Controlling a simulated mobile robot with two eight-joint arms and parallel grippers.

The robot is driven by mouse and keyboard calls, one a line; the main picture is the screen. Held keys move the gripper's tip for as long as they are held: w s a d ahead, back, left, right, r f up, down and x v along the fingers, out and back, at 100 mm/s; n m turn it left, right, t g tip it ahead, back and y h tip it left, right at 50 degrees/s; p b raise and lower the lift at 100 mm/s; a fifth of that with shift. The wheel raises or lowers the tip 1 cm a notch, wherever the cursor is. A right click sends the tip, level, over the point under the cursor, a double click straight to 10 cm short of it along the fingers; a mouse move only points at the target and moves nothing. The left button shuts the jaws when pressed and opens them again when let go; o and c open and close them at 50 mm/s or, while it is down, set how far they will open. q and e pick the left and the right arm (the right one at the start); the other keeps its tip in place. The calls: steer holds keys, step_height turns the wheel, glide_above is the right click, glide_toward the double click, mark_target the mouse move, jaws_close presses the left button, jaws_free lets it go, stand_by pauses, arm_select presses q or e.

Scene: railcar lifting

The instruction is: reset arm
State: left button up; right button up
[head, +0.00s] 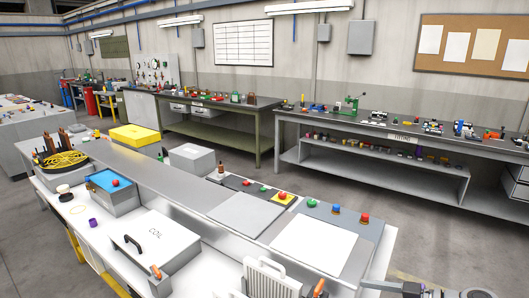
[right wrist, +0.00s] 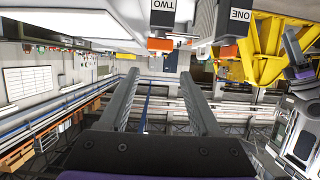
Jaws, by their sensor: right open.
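My right gripper (right wrist: 160,75) shows in the right wrist view, with its two dark fingers spread apart and nothing between them. A grey and dark arm part shows at the bottom right edge of the head view, but I cannot tell which part it is.
The console in front carries a box marked COIL (head: 150,245), a blue-topped box (head: 108,180) and red, green and blue buttons (head: 336,210). Workbenches (head: 400,140) line the wall. In the right wrist view, upside-down blocks marked TWO (right wrist: 170,15) and ONE (right wrist: 232,20) lie beyond the fingers.

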steer(key=s+a+f+m+g+h, duration=0.35)
steer(key=s+a+f+m, duration=0.2)
steer(key=s+a, duration=0.3)
arm_select(q)
steer(key=shift+a, duration=0.1)
arm_select(e)
steer(key=s+d+f+m+t+h, duration=0.1)
steer(key=s+f+m+h, duration=0.4)
steer(key=s, duration=0.6)
step_height(320, 180, down, 2)
steer(key=h, duration=0.3)
steer(key=shift+s+d+f+m, duration=0.2)
steer(key=shift+s+m, duration=0.15)
arm_select(q)
steer(key=shift+w, duration=0.1)
